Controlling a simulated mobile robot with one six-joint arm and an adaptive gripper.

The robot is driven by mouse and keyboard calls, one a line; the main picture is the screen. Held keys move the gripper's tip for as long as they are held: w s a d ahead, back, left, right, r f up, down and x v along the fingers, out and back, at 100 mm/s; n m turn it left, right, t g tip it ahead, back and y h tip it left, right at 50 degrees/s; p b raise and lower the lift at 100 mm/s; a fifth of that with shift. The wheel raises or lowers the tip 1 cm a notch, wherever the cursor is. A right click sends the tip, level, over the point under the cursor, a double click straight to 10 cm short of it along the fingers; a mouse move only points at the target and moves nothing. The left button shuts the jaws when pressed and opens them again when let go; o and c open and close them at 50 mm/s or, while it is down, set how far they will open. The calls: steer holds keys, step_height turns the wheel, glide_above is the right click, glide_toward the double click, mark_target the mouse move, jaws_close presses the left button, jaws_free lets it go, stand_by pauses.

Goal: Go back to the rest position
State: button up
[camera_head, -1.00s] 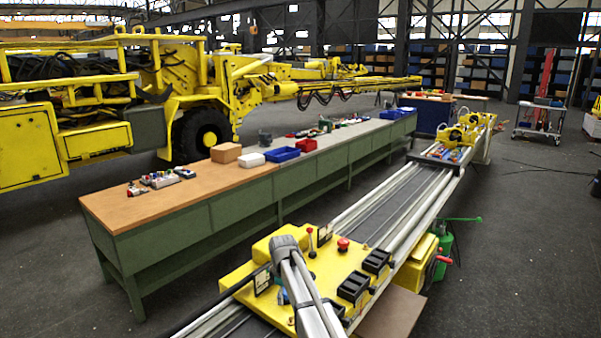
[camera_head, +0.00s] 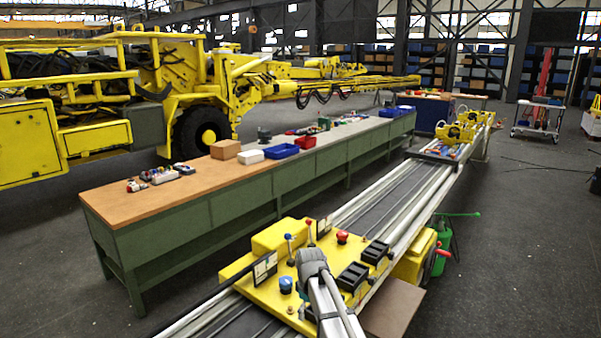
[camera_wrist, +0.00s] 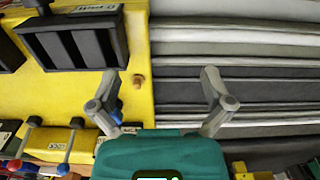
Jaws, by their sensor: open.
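My gripper (camera_wrist: 160,80) shows in the wrist view with its two grey fingers spread apart and nothing between them. It is above the edge of the yellow control carriage (camera_wrist: 60,97), with grey metal rails (camera_wrist: 235,70) to the right. In the head view, my grey arm (camera_head: 322,285) reaches over the yellow carriage (camera_head: 262,242) from the bottom edge. The gripper's fingers cannot be made out there. A blue knob (camera_head: 286,285), a blue-tipped lever (camera_head: 289,240), a red-tipped lever (camera_head: 309,222) and a red button (camera_head: 342,237) are on the carriage near the arm.
Black boxes (camera_head: 376,252) stand on the carriage; a black slotted box (camera_wrist: 75,42) is near the left finger. Long rails (camera_head: 385,195) run to yellow units (camera_head: 462,130). A workbench (camera_head: 200,195) stands left, with a yellow vehicle (camera_head: 185,85) behind. Floor at right is largely clear.

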steer(key=s+d+f+m+b, duration=0.3)
steer(key=s+d+m, duration=0.2)
steer(key=s+d, duration=0.2)
steer(key=s+d+f+m+b, duration=0.3)
steer(key=s+d+m, duration=0.3)
steer(key=s, duration=0.6)
steer(key=shift+s+d+f, duration=0.15)
steer(key=shift+d+f, duration=0.4)
steer(key=shift+d, duration=0.2)
